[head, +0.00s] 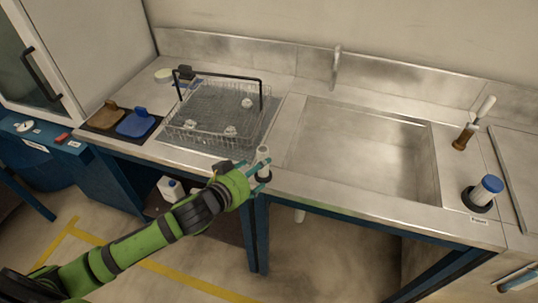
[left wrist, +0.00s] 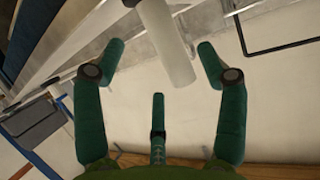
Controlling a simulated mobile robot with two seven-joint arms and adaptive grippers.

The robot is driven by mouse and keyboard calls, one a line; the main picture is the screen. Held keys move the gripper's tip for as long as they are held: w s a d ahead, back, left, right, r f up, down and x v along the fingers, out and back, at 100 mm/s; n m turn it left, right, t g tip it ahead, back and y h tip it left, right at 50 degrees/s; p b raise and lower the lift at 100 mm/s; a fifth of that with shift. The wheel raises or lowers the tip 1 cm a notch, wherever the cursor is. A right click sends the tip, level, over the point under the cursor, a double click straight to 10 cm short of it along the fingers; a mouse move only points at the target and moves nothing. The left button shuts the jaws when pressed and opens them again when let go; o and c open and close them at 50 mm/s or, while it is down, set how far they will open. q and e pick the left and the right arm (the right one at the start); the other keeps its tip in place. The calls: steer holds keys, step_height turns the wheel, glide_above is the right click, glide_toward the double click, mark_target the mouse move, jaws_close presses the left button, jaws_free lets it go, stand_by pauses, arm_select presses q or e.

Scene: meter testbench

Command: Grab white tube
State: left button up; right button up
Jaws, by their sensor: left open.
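The white tube (head: 263,153) stands upright at the front edge of the steel counter, left of the sink. My left gripper (head: 259,171) is at the tube, coming in from the front left. In the left wrist view the tube (left wrist: 168,45) reaches in from the top, with its end between the spread green fingers of my left gripper (left wrist: 158,52). The gripper is open, and I see a gap on both sides of the tube. The tube's lower part is partly hidden by the gripper in the head view. My right gripper is not in view.
A wire basket (head: 182,137) with a black handle and several small white items stands behind left. The sink (head: 360,150) is to the right. Blue (head: 138,123) and brown pads lie at the left.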

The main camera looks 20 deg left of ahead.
mark_target(264, 175)
arm_select(q)
steer(key=shift+p+x, duration=0.45)
steer(key=shift+x, duration=0.6)
steer(key=x, duration=0.3)
steer(key=shift+w+a+f+p, duration=0.1)
steer(key=shift+w+a+p, duration=0.05)
steer(key=shift+p, duration=0.2)
steer(key=shift+w+f, duration=0.15)
steer(key=shift+w, duration=0.1)
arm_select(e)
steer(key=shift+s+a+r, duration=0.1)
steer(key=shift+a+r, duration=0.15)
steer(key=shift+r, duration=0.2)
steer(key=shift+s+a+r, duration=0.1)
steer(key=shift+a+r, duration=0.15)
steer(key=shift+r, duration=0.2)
arm_select(q)
steer(key=c, duration=1.4)
